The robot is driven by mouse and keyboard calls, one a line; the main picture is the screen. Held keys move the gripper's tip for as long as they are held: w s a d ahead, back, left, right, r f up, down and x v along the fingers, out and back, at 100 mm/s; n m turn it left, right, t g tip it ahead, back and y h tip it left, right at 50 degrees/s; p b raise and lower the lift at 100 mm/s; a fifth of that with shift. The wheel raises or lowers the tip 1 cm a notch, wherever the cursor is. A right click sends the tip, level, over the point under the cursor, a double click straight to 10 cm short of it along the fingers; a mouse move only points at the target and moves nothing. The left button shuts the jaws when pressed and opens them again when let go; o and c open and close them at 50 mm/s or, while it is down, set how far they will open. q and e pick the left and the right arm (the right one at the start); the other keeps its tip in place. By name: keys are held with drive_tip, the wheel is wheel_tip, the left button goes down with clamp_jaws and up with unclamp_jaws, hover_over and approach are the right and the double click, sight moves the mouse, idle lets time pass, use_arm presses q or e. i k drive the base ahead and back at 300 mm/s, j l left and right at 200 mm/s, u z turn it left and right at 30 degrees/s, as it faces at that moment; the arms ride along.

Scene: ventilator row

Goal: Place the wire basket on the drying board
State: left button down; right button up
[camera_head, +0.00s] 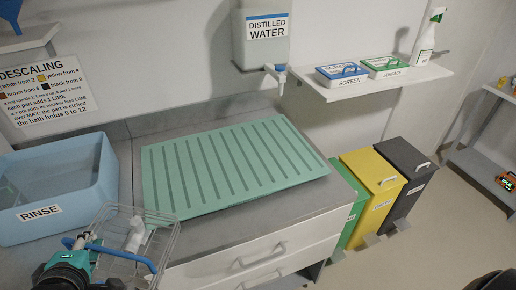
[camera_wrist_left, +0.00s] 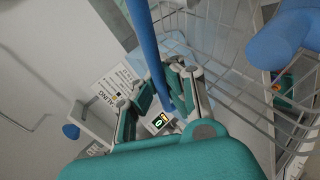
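The wire basket (camera_head: 157,240) hangs at the lower left in the head view, with a whitish part (camera_head: 136,234) inside. The green ribbed drying board (camera_head: 232,170) lies on the counter behind and to the right of it. The basket overlaps the board's near left corner in the picture; I cannot tell whether they touch. My left gripper (camera_head: 82,243) is at the basket's left end, with the blue handle (camera_head: 122,256) at its fingers. In the left wrist view the gripper (camera_wrist_left: 164,97) has the handle (camera_wrist_left: 146,45) between its fingers, beside the basket's wires (camera_wrist_left: 222,82). My right gripper is not seen.
A blue rinse tub (camera_head: 62,190) stands left of the board. The board is bare. A distilled water tank (camera_head: 262,45) hangs above its back edge. Yellow (camera_head: 374,185) and dark (camera_head: 408,170) bins stand right of the counter. A wall shelf (camera_head: 375,90) holds boxes and a spray bottle.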

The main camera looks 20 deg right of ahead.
sight(212, 163)
drive_tip(key=i+l, duration=0.8)
